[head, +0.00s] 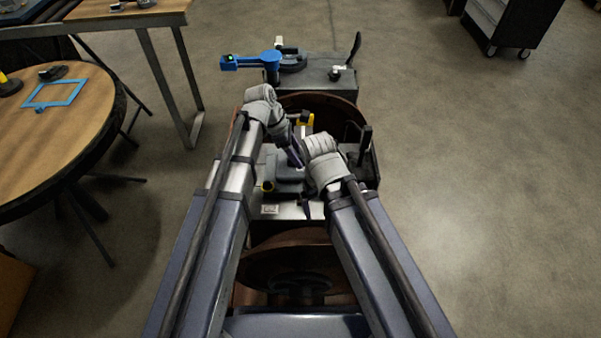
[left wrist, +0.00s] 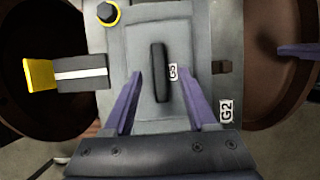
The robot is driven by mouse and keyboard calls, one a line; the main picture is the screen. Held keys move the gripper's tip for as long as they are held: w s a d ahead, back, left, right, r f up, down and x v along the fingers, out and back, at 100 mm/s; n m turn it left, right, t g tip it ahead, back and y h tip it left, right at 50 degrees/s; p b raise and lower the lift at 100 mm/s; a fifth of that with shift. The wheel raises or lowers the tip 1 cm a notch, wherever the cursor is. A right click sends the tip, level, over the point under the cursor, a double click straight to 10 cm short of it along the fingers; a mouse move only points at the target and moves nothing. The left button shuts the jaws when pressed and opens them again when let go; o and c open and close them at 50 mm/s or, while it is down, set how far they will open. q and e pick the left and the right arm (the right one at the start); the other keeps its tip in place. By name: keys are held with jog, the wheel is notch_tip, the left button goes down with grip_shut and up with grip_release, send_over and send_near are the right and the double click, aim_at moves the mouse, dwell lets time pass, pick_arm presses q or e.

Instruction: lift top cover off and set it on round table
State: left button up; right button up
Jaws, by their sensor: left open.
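In the head view my left gripper (head: 294,152) points down over the cover. A purple finger (left wrist: 300,50) at the wrist view's right edge looks like my right gripper's; its opening is hidden. The round table (head: 50,160) stands at the left.
A blue frame (head: 55,94) and a black-and-yellow item (head: 9,84) lie on the round table; its near part is clear. A yellow-ended lever (left wrist: 40,75) and a yellow-ringed knob (left wrist: 108,13) sit beside the cover. A blue tool (head: 250,62) stands behind the engine.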

pick_arm(q)
jog(key=shift+b+x, duration=0.3)
jog(key=shift+x, duration=0.5)
jog(key=shift+r, duration=0.1)
grip_shut()
dwell(0.7)
